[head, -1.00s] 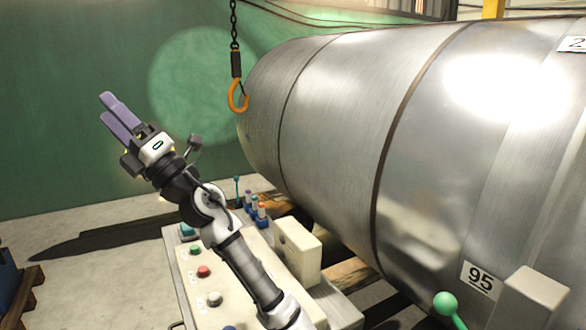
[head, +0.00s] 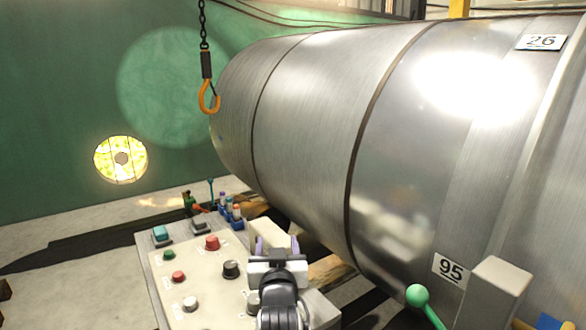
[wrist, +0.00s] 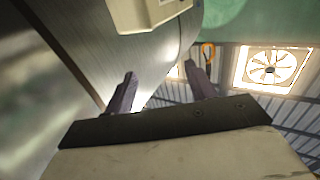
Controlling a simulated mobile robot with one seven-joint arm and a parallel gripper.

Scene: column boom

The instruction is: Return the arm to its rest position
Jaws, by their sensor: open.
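My gripper (head: 277,246) is low in the head view, over the right side of the control panel (head: 190,262). Its two purple fingers are apart, pointing away from me toward a cream box on the panel, whose lower part they cover. The arm behind it is foreshortened and comes up from the bottom edge. In the wrist view the gripper (wrist: 163,88) shows two spread fingers with nothing between them.
A large metal cylinder (head: 310,120) marked 26 and 95 fills the right. An orange hook (head: 209,98) hangs on a chain at its far end. A green-knobbed lever (head: 418,296) stands at lower right. The floor (head: 60,285) at left is mostly open.

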